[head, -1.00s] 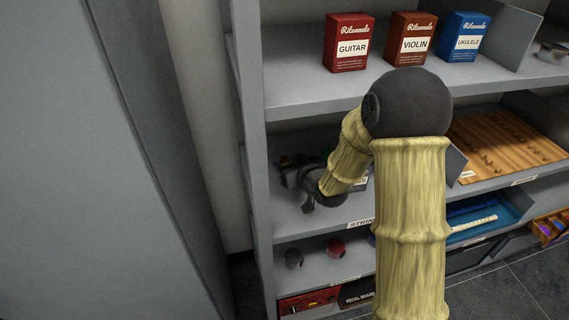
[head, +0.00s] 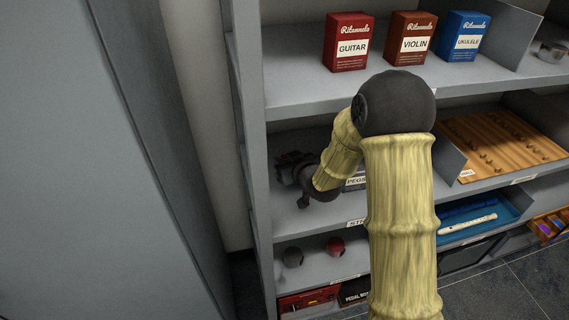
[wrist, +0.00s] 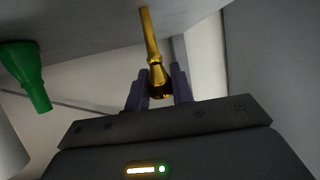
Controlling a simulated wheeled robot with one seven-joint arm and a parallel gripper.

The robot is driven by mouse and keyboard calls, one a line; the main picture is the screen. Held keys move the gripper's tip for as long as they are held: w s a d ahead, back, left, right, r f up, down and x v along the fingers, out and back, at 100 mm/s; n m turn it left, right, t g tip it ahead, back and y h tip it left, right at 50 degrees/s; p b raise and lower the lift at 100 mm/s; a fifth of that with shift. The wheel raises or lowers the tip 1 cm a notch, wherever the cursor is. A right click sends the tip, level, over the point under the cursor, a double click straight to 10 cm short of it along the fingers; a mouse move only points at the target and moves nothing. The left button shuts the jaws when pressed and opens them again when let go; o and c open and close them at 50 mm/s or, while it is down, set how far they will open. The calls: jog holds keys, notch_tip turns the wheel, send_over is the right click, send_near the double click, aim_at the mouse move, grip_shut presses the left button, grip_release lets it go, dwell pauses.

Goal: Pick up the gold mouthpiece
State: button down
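The gold mouthpiece (wrist: 149,36) shows in the wrist view. Its wide cup is between the two fingertips and its thin shank points away from my gripper. My gripper (wrist: 159,82) has a finger close against each side of the cup and looks shut on it. In the head view my gripper (head: 287,166) is at the left end of the middle shelf, partly behind my arm. The gold mouthpiece cannot be made out there. Whether it touches the shelf is unclear.
A green mouthpiece (wrist: 27,75) is left of my gripper in the wrist view. The middle shelf's left upright (head: 257,190) is close to my gripper. Guitar (head: 347,43), violin (head: 411,40) and ukulele (head: 463,38) boxes stand on the shelf above. A wooden peg board (head: 497,140) lies to the right.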

notch_tip(320, 180, up, 10)
jog(key=shift+r, duration=0.1)
dwell(0.6)
dwell(0.4)
